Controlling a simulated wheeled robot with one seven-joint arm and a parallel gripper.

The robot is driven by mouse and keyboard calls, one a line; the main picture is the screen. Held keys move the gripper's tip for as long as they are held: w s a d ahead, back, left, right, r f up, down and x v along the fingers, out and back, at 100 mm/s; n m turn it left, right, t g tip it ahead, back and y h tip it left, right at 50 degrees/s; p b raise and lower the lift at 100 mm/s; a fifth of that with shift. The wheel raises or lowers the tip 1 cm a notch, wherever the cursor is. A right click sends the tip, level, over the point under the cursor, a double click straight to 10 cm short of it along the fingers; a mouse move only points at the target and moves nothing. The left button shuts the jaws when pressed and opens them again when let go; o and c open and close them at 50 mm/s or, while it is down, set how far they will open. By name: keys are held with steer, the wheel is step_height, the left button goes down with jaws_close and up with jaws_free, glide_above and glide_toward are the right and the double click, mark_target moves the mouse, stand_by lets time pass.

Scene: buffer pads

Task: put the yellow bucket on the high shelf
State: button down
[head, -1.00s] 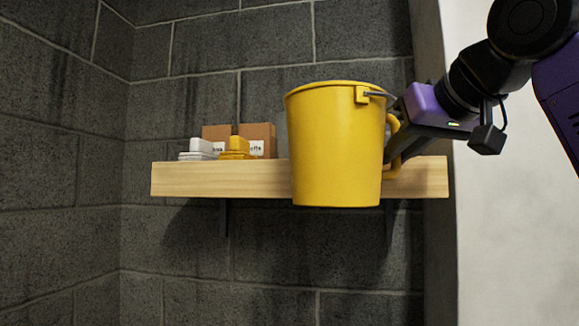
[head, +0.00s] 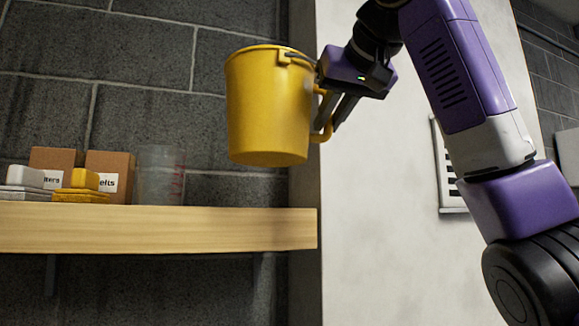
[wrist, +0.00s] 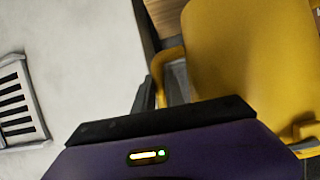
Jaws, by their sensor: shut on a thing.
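The yellow bucket (head: 268,110) hangs in the air in the head view, above the right part of the wooden shelf (head: 160,229) as pictured, nearly upright with a slight tilt. My gripper (head: 335,115) is at its right side, shut on its side handle. In the wrist view the bucket (wrist: 250,50) fills the upper right, with the handle between the dark fingers (wrist: 158,90). Clear space shows between the bucket's bottom and the shelf top. The inside of the bucket is hidden.
On the shelf's left stand two cardboard boxes (head: 110,175), a yellow stack (head: 82,187), a white stack (head: 24,183) and a clear measuring beaker (head: 160,175). The shelf's right end is bare. A pale wall (head: 375,210) with a vent (head: 447,165) lies right.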

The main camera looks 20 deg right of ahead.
steer(key=w+p, duration=0.6)
steer(key=w, duration=0.9)
step_height(320, 180, down, 7)
steer(key=shift+p, duration=0.55)
steer(key=shift+f, duration=0.1)
steer(key=c, duration=1.7)
jaws_free()
